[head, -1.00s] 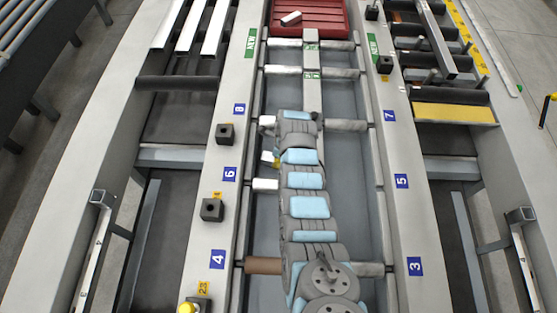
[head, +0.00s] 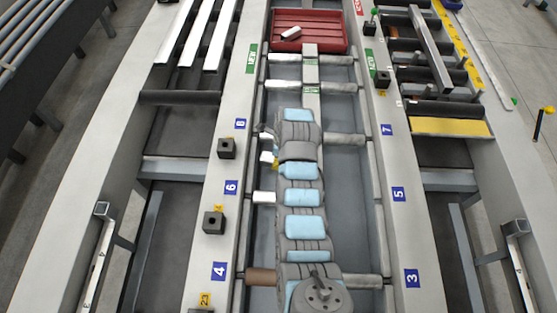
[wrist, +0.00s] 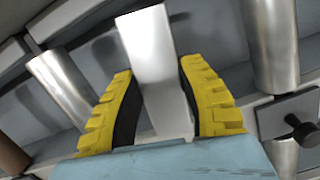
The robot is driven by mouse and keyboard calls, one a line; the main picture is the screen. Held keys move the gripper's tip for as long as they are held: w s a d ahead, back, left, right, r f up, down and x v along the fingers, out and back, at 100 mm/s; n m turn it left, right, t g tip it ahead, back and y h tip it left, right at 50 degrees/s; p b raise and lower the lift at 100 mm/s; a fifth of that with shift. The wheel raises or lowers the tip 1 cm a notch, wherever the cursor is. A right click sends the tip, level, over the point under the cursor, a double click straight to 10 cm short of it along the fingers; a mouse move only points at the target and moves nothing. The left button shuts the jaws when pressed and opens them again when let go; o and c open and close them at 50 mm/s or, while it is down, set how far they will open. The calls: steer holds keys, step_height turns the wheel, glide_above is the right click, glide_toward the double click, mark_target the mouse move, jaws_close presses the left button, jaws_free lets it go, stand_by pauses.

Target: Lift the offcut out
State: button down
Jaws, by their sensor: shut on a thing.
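The offcut (wrist: 150,40) is a short, pale silver metal piece. In the wrist view it stands between the two yellow, black-padded fingers of my gripper (wrist: 160,70), which is shut on it. In the head view the offcut (head: 265,157) is a small white block just left of my arm, between two rollers of the middle runout. Only a bit of yellow of my gripper (head: 274,160) shows there; my arm hides the rest. I cannot tell how high the offcut is above the bed.
Silver rollers flank the gripper in the wrist view, one on the left (wrist: 62,92) and one on the right (wrist: 272,45). A red tray (head: 335,46) at the far end holds a small silver piece (head: 291,33). Black blocks (head: 227,148) stand on the left rail.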

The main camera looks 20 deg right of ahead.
steer(key=shift+r+p, duration=1.95)
steer(key=shift+r, duration=1.7)
